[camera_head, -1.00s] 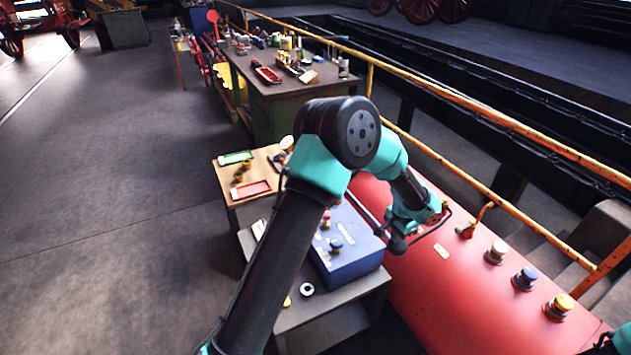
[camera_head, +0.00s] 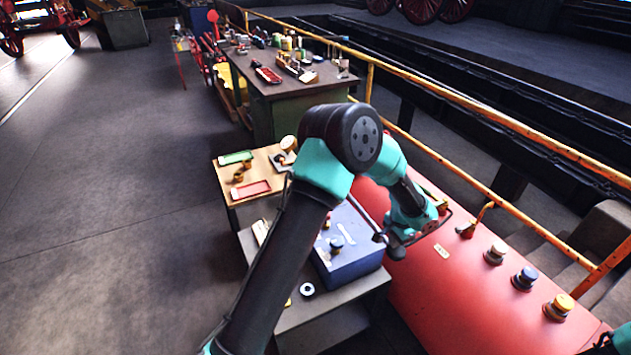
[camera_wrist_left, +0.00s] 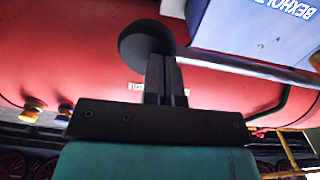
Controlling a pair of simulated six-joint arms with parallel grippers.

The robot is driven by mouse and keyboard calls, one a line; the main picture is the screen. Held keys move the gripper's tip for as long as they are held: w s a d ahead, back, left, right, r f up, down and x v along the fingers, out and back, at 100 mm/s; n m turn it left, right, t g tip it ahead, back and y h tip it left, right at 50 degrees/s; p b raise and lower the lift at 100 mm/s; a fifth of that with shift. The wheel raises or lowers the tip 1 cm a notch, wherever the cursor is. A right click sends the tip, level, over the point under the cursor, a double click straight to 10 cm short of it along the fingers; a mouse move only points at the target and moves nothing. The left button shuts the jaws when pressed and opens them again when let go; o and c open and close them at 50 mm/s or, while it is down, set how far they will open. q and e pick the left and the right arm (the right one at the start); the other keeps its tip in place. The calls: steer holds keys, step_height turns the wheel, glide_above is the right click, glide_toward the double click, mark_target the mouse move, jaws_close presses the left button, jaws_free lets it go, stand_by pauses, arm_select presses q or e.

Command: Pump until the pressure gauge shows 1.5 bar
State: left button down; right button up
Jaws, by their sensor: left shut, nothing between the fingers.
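The pump lever is a grey metal bar (camera_wrist_left: 250,68) ending in a round black knob (camera_wrist_left: 147,44); the knob also shows in the head view (camera_head: 397,253), beside the red boiler (camera_head: 460,290). My left gripper (camera_wrist_left: 166,62) is shut and empty. Its fingertips are right at the knob, overlapping it in the wrist view; I cannot tell whether they touch. In the head view my left gripper (camera_head: 402,238) is partly hidden by its own wrist. I see no readable pressure gauge dial. Only a teal piece of my right arm shows at the lower right edge.
A blue box (camera_head: 350,262) stands on a grey stand left of the boiler. Yellow, blue and white-topped fittings (camera_head: 524,278) stick up from the boiler. A yellow railing (camera_head: 480,100) runs behind. A wooden table with trays (camera_head: 230,172) stands left; the floor further left is clear.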

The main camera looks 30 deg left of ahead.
arm_select(q)
step_height(320, 180, up, 14)
steer(key=shift+f, duration=0.25)
stand_by(0.6)
steer(key=shift+f, duration=1)
steer(key=shift+f, duration=7.3)
step_height(320, 180, up, 17)
steer(key=shift+f, duration=0.2)
